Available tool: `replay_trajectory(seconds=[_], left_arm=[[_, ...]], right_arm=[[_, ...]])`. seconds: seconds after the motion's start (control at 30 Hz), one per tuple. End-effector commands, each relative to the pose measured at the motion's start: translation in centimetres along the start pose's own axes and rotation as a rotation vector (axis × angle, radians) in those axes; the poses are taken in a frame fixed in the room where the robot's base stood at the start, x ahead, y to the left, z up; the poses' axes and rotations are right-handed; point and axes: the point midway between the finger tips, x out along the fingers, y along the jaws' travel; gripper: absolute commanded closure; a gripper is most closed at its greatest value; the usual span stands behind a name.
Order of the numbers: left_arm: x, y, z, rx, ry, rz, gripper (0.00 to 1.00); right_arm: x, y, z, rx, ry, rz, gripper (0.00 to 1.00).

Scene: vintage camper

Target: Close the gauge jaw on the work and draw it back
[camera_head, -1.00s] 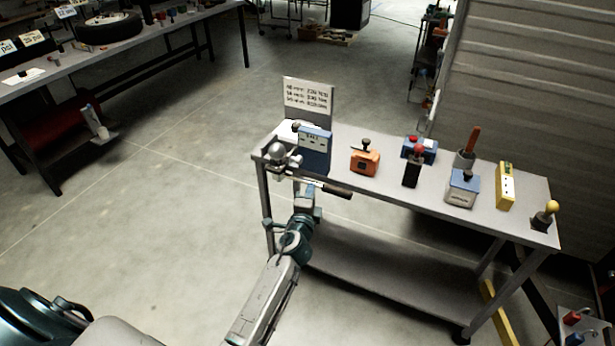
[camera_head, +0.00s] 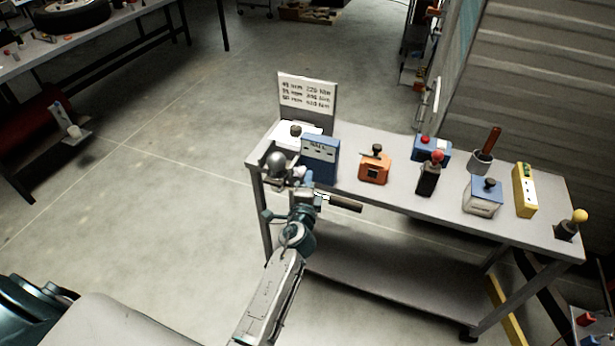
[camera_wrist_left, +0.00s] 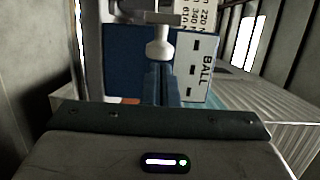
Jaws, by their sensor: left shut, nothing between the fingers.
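The gauge (camera_head: 322,169) is a blue upright block with a white label reading BALL, at the left end of the grey bench. A grey metal ball (camera_head: 278,162) stands just left of it at the bench's front corner. My left gripper (camera_head: 307,180) is shut and empty, in front of the gauge's lower left side. In the left wrist view, its closed blue fingers (camera_wrist_left: 165,84) point at a pale rounded knob (camera_wrist_left: 159,50) in front of the blue face. Whether they touch it I cannot tell. The gauge's jaw is not clearly distinguishable. My right gripper is out of view.
A dark-gripped bar (camera_head: 345,204) juts along the bench's front edge, close to my left wrist. A sign with figures (camera_head: 308,95) stands behind the gauge. An orange box (camera_head: 374,168) and several other devices stand to the right. Open floor lies left of the bench.

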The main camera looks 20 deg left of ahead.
Motion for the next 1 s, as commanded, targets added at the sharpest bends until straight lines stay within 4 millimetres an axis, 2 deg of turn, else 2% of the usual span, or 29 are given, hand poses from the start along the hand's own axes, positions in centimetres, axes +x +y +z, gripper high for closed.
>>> replay_trajectory(seconds=[0.13,0.43,0.73,1.0], left_arm=[[-0.2,0.0,-0.1,-0.002,0.000,0.000,1.00],[-0.1,0.0,0.0,-0.001,0.000,0.000,1.00],[0.8,0.0,3.6,0.002,-0.002,0.000,1.00],[1.0,-0.2,4.3,0.005,-0.006,-0.003,1.00]], right_arm=[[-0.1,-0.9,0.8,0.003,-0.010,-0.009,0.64],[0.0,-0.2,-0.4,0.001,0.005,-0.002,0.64],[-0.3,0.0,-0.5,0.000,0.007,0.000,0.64],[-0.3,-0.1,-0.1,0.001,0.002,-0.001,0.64]])
